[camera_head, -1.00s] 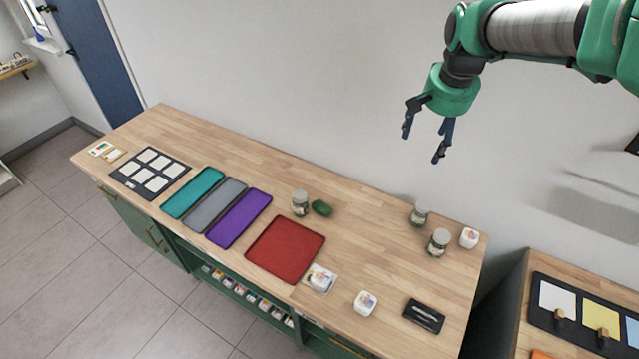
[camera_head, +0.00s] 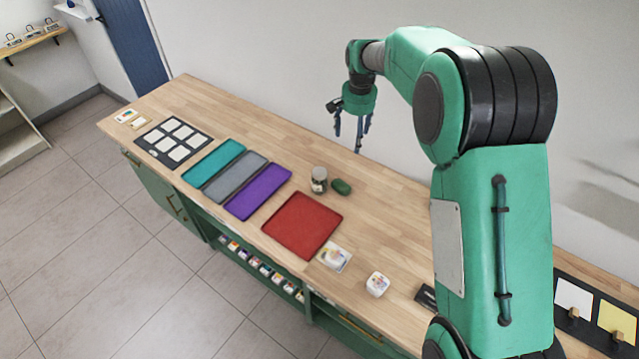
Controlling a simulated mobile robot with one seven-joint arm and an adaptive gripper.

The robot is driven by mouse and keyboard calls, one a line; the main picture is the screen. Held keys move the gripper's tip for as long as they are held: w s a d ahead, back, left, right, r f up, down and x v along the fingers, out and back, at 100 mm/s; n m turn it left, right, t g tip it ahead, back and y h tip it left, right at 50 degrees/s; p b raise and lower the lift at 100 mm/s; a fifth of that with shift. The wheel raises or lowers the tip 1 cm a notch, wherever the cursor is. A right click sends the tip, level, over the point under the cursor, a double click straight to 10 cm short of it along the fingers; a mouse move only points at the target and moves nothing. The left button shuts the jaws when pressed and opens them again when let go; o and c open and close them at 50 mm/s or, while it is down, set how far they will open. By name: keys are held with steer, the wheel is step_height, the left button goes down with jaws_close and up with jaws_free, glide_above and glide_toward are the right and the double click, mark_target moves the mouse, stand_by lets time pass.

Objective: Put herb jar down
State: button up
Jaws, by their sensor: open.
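A glass jar with a light lid (camera_head: 319,180) stands upright on the wooden counter (camera_head: 290,150), just behind the red tray. It may be the herb jar; its label is too small to read. My gripper (camera_head: 352,142) is open and empty, with its fingers pointing down. In the picture it is above and a little right of the jar, apart from it. The right part of the counter is hidden behind my arm, and no other jar shows now.
A green lump (camera_head: 341,187) lies close beside the jar. Teal (camera_head: 212,162), grey (camera_head: 236,176), purple (camera_head: 258,191) and red (camera_head: 302,225) trays lie in front and left. White containers (camera_head: 377,284) stand near the front edge. The counter's back strip left of the jar is clear.

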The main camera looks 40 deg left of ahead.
glide_above(319, 172)
steer(key=shift+g+h, duration=0.3)
step_height(319, 172, down, 13)
steer(key=shift+a+f, duration=0.1)
steer(key=shift+f, duration=4.2)
steer(key=shift+f, duration=0.15)
steer(key=shift+f, duration=2.5)
steer(key=c, duration=1.6)
